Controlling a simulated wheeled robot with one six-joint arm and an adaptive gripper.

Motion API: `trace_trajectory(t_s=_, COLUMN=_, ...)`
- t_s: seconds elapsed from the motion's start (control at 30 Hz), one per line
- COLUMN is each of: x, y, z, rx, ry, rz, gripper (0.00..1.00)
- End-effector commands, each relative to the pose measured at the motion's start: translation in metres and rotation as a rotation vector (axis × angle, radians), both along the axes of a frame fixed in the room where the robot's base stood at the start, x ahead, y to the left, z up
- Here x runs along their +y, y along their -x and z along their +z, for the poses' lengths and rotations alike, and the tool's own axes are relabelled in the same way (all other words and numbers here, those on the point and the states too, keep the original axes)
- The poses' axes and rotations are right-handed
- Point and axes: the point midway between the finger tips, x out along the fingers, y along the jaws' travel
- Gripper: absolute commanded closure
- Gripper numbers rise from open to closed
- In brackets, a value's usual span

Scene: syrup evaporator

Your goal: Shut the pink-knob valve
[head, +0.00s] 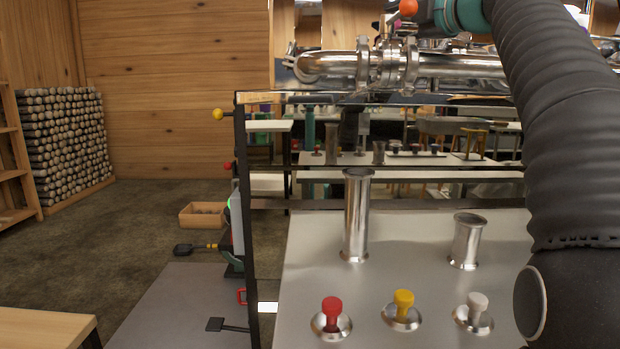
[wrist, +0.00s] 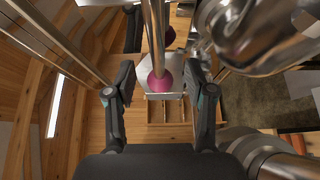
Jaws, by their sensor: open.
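A pink, ball-like knob (wrist: 160,81) shows near the middle of the wrist view, at the end of a slim steel rod (wrist: 154,35). My gripper (wrist: 160,72) is open, with one dark finger on each side of the knob in the picture. Gaps show on both sides, and neither finger appears to touch it. I cannot tell how far beyond the fingertips the knob lies. I cannot make out the pink knob or my gripper clearly in the head view.
Thick steel pipework (head: 430,65) runs across the back in the head view, and a curved pipe (wrist: 262,35) lies close to the right finger. A steel panel (head: 400,270) carries red (head: 332,308), yellow (head: 403,302) and white (head: 477,303) knobs. Floor at left is mostly clear.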

Motion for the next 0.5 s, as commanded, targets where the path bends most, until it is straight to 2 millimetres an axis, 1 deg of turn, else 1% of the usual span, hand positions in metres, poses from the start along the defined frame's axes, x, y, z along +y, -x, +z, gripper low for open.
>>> trace_trajectory(t_s=0.17, x=0.0000, y=-0.0001, z=-0.0002, rx=0.000, ry=0.000, rz=0.000, gripper=0.46)
trace_trajectory(t_s=0.27, x=0.0000, y=0.0000, z=-0.0003, rx=0.000, ry=-0.001, rz=0.000, gripper=0.68)
trace_trajectory(t_s=0.3, x=-0.0001, y=-0.0001, z=-0.0003, rx=0.000, ry=-0.001, rz=0.000, gripper=0.78)
trace_trajectory(t_s=0.37, x=0.0000, y=0.0000, z=-0.0003, rx=0.000, ry=-0.001, rz=0.000, gripper=0.92)
trace_trajectory(t_s=0.5, x=0.0000, y=0.0000, z=-0.0003, rx=0.000, ry=-0.001, rz=0.000, gripper=0.92)
